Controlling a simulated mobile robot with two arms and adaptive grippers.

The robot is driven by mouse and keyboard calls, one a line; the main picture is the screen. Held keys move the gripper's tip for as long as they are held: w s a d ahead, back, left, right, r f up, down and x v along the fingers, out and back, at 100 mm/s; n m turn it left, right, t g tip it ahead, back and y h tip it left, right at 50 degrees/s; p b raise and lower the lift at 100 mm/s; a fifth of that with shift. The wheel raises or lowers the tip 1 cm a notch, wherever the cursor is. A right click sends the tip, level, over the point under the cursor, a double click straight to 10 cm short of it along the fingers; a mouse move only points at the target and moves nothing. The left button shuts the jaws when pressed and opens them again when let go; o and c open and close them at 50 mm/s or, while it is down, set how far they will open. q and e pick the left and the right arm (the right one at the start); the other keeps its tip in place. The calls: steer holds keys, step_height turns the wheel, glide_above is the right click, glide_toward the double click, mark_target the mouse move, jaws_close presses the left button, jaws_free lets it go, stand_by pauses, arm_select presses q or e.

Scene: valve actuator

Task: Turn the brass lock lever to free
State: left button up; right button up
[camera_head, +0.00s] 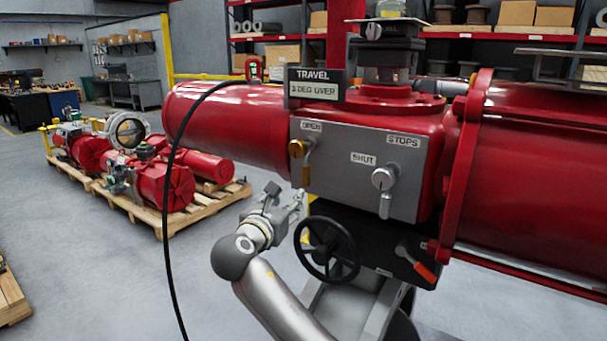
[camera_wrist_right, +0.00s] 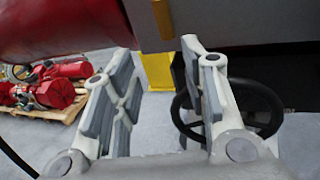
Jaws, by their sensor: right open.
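The brass lock lever (camera_head: 298,149) is on the grey front panel (camera_head: 345,165) of the red actuator, under a plate reading OPEN. Its arm hangs roughly straight down from the hub. My right gripper (camera_head: 285,194) is open and empty, below and left of the lever and apart from it. In the right wrist view the open fingers (camera_wrist_right: 158,55) point toward the panel's lower edge. A brass-coloured piece (camera_wrist_right: 163,17) at the top there appears to be the lever's lower end. My left gripper does not show.
A silver lever (camera_head: 384,185) hangs on the same panel near the SHUT and STOPS plates. A black handwheel (camera_head: 327,248) sits close right of my gripper, and an orange-handled lever (camera_head: 418,265) is farther right. A black cable (camera_head: 168,220) hangs at left. A display (camera_head: 316,90) reads TRAVEL.

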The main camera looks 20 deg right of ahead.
mark_target(305, 171)
steer(key=shift+h, duration=0.4)
steer(key=w+d+r, duration=0.1)
steer(key=w+d, duration=0.1)
steer(key=w+d+r+p, duration=0.1)
steer(key=w, duration=0.1)
steer(key=w+d+r+p, duration=0.1)
steer(key=w+d, duration=0.1)
steer(key=shift+d+r, duration=0.35)
steer(key=shift+r, duration=0.05)
steer(key=shift+p+x, duration=0.35)
steer(key=shift+x, duration=0.55)
steer(key=shift+f, duration=0.15)
steer(key=shift+c, duration=0.2)
jaws_close()
